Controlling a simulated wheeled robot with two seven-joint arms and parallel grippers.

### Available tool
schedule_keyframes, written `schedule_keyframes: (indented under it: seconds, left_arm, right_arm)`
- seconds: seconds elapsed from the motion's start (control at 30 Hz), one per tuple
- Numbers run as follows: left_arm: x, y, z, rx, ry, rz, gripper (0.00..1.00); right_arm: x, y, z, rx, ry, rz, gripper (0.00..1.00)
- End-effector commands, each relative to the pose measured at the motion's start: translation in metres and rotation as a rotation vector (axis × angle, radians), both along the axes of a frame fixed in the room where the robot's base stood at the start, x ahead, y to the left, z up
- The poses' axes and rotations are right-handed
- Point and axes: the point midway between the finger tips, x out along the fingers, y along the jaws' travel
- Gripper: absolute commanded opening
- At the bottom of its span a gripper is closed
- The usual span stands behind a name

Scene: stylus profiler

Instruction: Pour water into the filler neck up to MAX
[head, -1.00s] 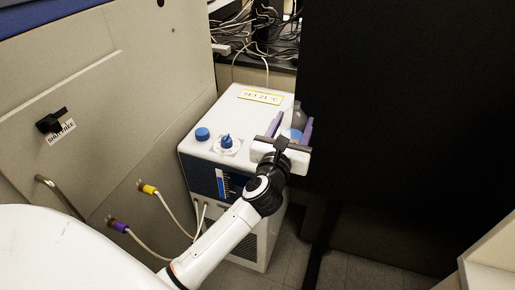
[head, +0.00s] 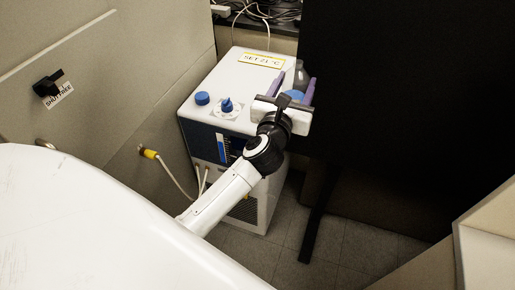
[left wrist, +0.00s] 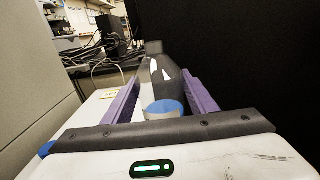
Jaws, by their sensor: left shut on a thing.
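A white chiller unit (head: 245,90) with a yellow-edged "SET 21 °C" label stands in a gap between panels. On its top are a blue round cap (head: 202,98) and a blue knob (head: 226,104) on a white dial. I cannot tell from here whether an open filler neck shows. A level gauge (head: 221,147) with a blue strip is on its front; its MAX mark is too small to read. My left gripper (head: 294,84) is shut on a grey bottle (head: 299,76) with a blue part, at the chiller's right edge. The bottle shows between purple fingers in the left wrist view (left wrist: 160,75).
A beige panel with a black shutter handle (head: 48,84) and a yellow hose fitting (head: 150,154) is on the left. A black panel (head: 400,110) stands close on the right. Cables (head: 270,12) lie behind the chiller.

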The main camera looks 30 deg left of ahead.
Motion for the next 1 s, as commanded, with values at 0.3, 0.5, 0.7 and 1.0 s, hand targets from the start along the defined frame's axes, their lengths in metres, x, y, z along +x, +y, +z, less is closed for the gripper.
schedule_keyframes:
  seconds: [0.3,0.5,0.7,1.0]
  left_arm:
    - [0.0,0.0,0.002,0.0,-0.005,-0.001,0.06]
    - [0.0,0.0,-0.011,0.004,0.001,0.002,0.06]
    - [-0.002,0.0,-0.04,0.003,0.001,0.001,0.06]
    - [-0.003,-0.001,-0.047,-0.001,-0.003,-0.001,0.06]
  right_arm:
    - [0.0,0.0,0.0,0.0,0.0,0.0,0.31]
    - [0.0,0.0,0.0,0.0,0.0,0.0,0.31]
    - [0.0,0.0,0.0,0.0,0.0,0.0,0.31]
    - [0.0,0.0,0.0,0.0,0.0,0.0,0.31]
